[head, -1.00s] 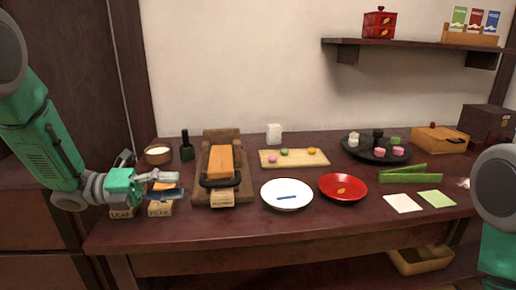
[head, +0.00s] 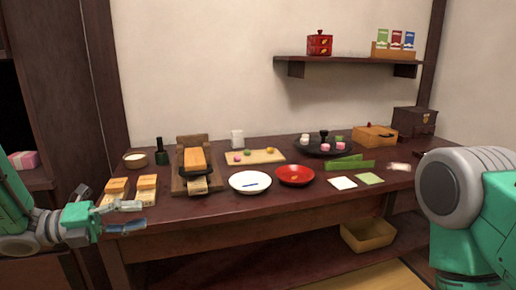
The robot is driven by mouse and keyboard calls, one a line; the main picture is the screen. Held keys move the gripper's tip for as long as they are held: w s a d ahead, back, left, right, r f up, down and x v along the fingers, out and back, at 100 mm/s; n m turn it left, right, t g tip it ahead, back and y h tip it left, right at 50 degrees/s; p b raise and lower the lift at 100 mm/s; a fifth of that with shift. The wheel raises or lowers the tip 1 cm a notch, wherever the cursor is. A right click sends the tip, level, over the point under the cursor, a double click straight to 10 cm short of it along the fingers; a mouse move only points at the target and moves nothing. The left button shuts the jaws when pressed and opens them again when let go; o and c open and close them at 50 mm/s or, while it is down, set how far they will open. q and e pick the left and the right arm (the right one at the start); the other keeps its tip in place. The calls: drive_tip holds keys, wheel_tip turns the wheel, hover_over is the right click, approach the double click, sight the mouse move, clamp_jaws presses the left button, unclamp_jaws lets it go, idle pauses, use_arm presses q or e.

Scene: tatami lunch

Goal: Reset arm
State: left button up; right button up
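My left gripper (head: 131,216) is at the left, in front of the table's front left corner. Its two fingers are spread apart with nothing between them. It is beside and below two labelled wooden blocks (head: 146,188), clear of them. My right arm fills the right edge of the head view, with only its green and grey links showing. My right gripper is outside the picture.
The dark wooden table (head: 240,208) holds a white plate (head: 250,182), a red plate (head: 295,175), a wooden board (head: 268,156), a black tray (head: 326,150) and a green folded piece (head: 345,163). A dark cabinet stands at the left. A yellow bin (head: 367,236) is below the table.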

use_arm(q)
wheel_tip(320, 180, down, 15)
drive_tip(key=d+n+t+y, duration=0.2)
drive_tip(key=n+t+y, duration=0.35)
drive_tip(key=n, duration=0.85)
drive_tip(key=s+a+f+n+g+y, duration=0.3)
drive_tip(key=s+f+n+g+y, duration=0.4)
drive_tip(key=s+f+n, duration=0.75)
drive_tip(key=s+a+f+n+g+y, duration=0.1)
drive_tip(key=s+f+n+g+y, duration=0.15)
drive_tip(key=s, duration=0.65)
drive_tip(key=s+a+f+n+g+y, duration=0.1)
drive_tip(key=s+f+n+y, duration=0.15)
drive_tip(key=s, duration=0.55)
wheel_tip(320, 180, up, 13)
drive_tip(key=p, duration=1.2)
drive_tip(key=shift+s+d+f+h, duration=0.15)
drive_tip(key=shift+s+h, duration=0.15)
drive_tip(key=shift+h, duration=0.05)
drive_tip(key=shift+n, duration=0.25)
